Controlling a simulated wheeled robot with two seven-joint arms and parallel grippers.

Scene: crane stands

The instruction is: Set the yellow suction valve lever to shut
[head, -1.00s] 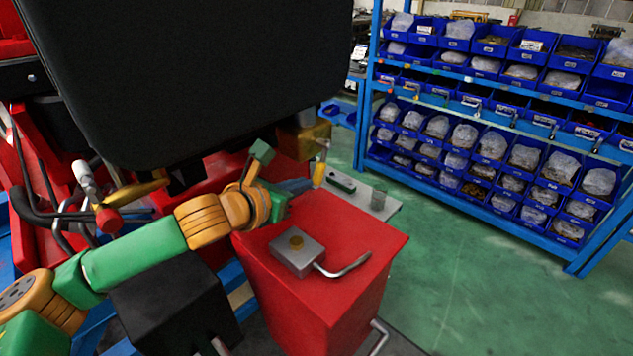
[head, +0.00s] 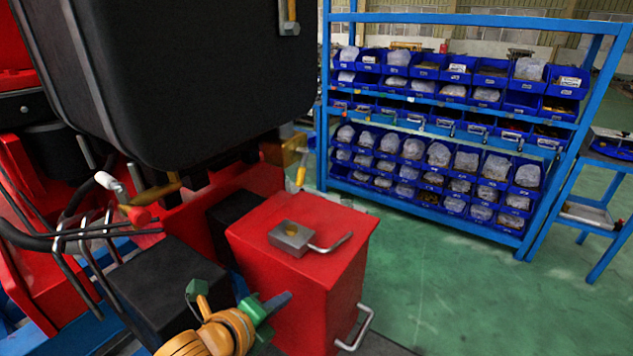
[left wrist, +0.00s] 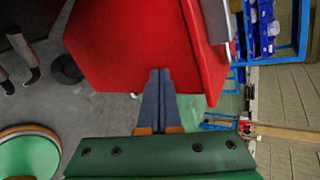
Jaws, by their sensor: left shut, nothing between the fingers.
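The yellow lever (head: 301,174) hangs down, nearly upright, beside a brass-coloured block (head: 284,152), just behind the far left corner of the red cabinet. My left gripper (head: 281,300) is low at the near left side of the cabinet, well apart from the lever. Its grey fingers are shut and empty. In the left wrist view the fingertips (left wrist: 160,74) are together in front of the red cabinet side (left wrist: 140,45); the lever does not show there. My right gripper is out of view.
The red cabinet (head: 295,265) carries a grey block (head: 291,239) with a bent metal handle. A large black tank (head: 190,80) overhangs on the left. Green floor (head: 440,270) lies open before blue bin shelves (head: 430,103).

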